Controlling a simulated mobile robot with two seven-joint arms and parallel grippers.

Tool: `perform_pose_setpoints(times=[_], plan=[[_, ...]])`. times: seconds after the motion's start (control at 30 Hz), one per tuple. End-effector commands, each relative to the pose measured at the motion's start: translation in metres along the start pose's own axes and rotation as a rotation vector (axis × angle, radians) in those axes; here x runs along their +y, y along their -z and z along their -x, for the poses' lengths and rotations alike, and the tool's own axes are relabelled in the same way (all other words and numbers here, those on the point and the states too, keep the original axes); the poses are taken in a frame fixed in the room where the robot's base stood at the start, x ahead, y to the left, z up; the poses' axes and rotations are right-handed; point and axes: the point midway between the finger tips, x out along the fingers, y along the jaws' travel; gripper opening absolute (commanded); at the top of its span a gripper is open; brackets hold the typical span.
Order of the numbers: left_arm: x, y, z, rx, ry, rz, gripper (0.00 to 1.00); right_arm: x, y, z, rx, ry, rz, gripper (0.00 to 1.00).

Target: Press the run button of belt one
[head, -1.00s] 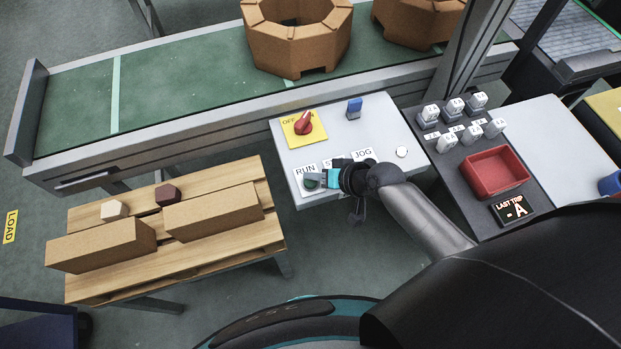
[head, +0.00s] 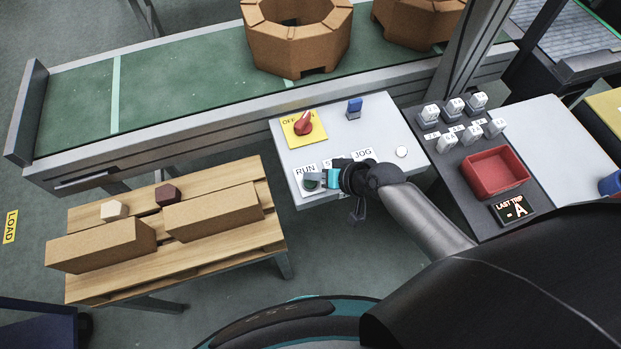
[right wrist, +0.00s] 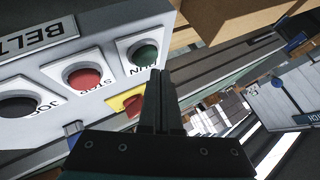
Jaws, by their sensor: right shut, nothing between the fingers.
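The belt one control panel (head: 358,133) is a pale box beside the conveyor, with RUN, a mostly covered label and JOG along its near edge. My right gripper (head: 316,181) is shut and empty, its fingertips over the RUN label's button, which they largely hide in the head view. In the right wrist view the green run button (right wrist: 146,54) sits just left of the shut fingertips (right wrist: 158,74). I cannot tell whether they touch it. The red stop button (right wrist: 84,77) and black jog button (right wrist: 20,105) are farther left. My left gripper is not in view.
A red rotary switch (head: 304,124) on a yellow plate and a blue switch (head: 354,107) stand behind the buttons. The green conveyor (head: 180,82) carries brown octagonal pieces (head: 297,40). A pallet (head: 208,242) with boxes is at left, and a red tray (head: 495,172) is at right.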

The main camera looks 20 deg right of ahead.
Motion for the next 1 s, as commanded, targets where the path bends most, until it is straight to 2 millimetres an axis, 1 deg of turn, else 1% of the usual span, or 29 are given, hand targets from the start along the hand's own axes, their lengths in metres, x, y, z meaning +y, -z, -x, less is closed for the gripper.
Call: perform_pose_setpoints(times=[0.23,0.47,1.0], plan=[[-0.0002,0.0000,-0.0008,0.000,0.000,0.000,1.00,0.0005,-0.0006,-0.0008,0.000,0.000,0.000,0.00],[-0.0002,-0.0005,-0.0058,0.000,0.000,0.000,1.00,0.0049,-0.0045,-0.0061,0.000,-0.001,0.000,0.00],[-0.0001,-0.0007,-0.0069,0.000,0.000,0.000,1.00,0.0055,-0.0053,-0.0073,0.000,0.000,0.000,0.00]])
